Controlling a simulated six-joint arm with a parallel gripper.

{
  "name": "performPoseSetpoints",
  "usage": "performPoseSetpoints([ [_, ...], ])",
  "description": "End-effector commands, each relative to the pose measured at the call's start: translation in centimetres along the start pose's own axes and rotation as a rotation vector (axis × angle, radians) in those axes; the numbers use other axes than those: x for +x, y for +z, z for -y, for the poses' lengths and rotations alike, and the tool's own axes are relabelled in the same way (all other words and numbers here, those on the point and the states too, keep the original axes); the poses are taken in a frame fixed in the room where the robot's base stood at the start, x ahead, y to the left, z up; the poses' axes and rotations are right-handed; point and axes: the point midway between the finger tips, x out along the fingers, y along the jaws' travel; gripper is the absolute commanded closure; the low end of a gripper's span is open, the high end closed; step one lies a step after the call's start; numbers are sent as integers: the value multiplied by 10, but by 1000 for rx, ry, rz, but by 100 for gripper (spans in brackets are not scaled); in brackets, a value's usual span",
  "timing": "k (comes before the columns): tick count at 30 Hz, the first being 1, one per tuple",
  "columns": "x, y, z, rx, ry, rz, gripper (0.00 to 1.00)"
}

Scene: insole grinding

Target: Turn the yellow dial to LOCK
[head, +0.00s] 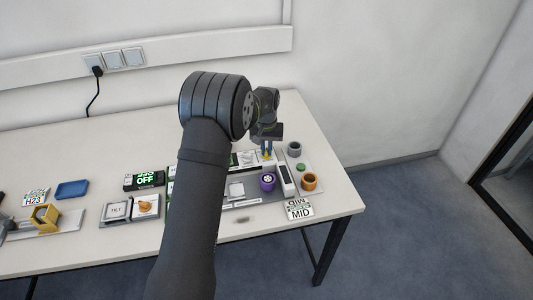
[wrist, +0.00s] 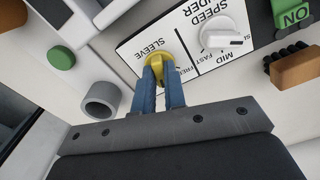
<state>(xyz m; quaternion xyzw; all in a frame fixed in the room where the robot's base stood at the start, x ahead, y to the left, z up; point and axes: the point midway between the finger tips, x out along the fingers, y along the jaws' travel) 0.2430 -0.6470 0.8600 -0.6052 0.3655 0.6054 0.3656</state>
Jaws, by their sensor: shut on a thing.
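The yellow dial (wrist: 158,66) sits on a white panel marked SLEEVE in the wrist view. The blue fingertips of my gripper (wrist: 162,84) are shut on the dial, one on each side of it. In the head view my gripper (head: 267,152) reaches down to the panel at the right part of the table, and the dial is mostly hidden there. The label under the fingers is partly covered; letters like FREE show beside them. A LOCK mark is not readable.
A white knob (wrist: 222,34) marked SPEED is close beside the dial. A green button (wrist: 61,58) and a grey ring (wrist: 101,98) lie on the other side. A purple cup (head: 267,182) and an orange cup (head: 309,182) stand nearer the table's front edge.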

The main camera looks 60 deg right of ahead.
Motion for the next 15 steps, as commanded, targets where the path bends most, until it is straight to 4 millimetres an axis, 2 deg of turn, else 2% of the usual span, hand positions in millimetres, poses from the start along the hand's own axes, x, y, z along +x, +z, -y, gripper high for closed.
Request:
performPoseSetpoints([
  [5, 0, 0, 0, 28, 0, 0, 100],
  [15, 0, 0, 0, 387, 0, 0, 100],
])
